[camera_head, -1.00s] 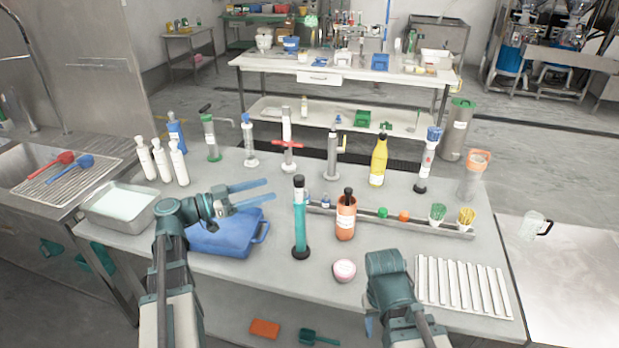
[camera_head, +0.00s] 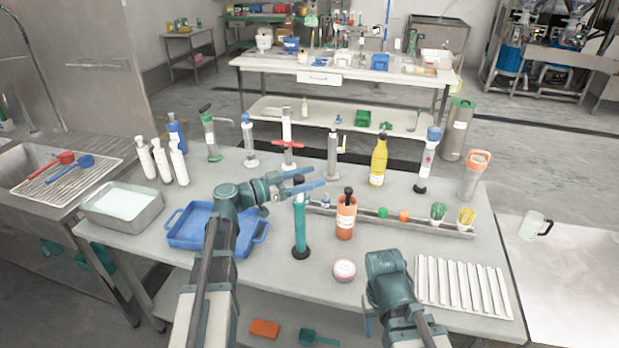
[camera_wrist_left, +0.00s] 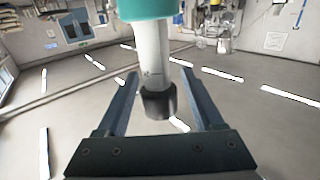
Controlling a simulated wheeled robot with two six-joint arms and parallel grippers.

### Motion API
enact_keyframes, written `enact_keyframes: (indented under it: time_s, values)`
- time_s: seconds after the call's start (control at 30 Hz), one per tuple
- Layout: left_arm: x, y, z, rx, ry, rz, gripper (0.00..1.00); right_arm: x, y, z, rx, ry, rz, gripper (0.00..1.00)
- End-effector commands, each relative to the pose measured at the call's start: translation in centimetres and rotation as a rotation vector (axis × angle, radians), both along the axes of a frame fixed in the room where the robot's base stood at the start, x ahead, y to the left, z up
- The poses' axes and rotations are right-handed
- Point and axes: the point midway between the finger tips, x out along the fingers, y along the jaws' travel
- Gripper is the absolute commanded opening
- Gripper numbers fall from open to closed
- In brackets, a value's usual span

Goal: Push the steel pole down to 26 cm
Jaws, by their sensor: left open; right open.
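A teal tube (camera_head: 300,225) stands upright on a round dark base on the bench. In the left wrist view a pale steel pole (camera_wrist_left: 150,55) with a black cap (camera_wrist_left: 158,103) runs out of the teal part (camera_wrist_left: 147,8). My left gripper (camera_head: 317,178) is open at the top of this tube. Its two blue fingers lie on either side of the pole, with visible gaps to the cap in the left wrist view. The near finger hides part of the top in the head view. My right gripper (camera_head: 368,326) is open and mostly hidden below its arm.
An orange bottle (camera_head: 345,220) stands right of the tube, and a pink-white jar (camera_head: 344,270) in front. A blue tray (camera_head: 183,241) lies left, beneath my left arm. A steel cylinder with a side handle (camera_head: 333,158) and a red-handled pump (camera_head: 287,140) stand behind.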

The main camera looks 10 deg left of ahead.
Motion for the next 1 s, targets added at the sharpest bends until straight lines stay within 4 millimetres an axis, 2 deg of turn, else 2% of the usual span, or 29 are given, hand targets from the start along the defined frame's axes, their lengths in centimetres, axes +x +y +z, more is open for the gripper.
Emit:
enact_keyframes:
  time_s: [0.27,0.63,1.0]
  values:
    - [0.05,-0.06,0.00,0.000,0.000,0.000,0.69,0.00,0.00,0.00,0.000,0.000,0.000,0.50]
    - [0.05,-0.04,0.00,0.000,0.000,0.000,0.02,0.00,0.00,0.00,0.000,0.000,0.000,0.50]
    - [0.04,-0.03,0.00,0.000,0.000,0.000,0.00,0.00,0.00,0.00,0.000,0.000,0.000,0.50]
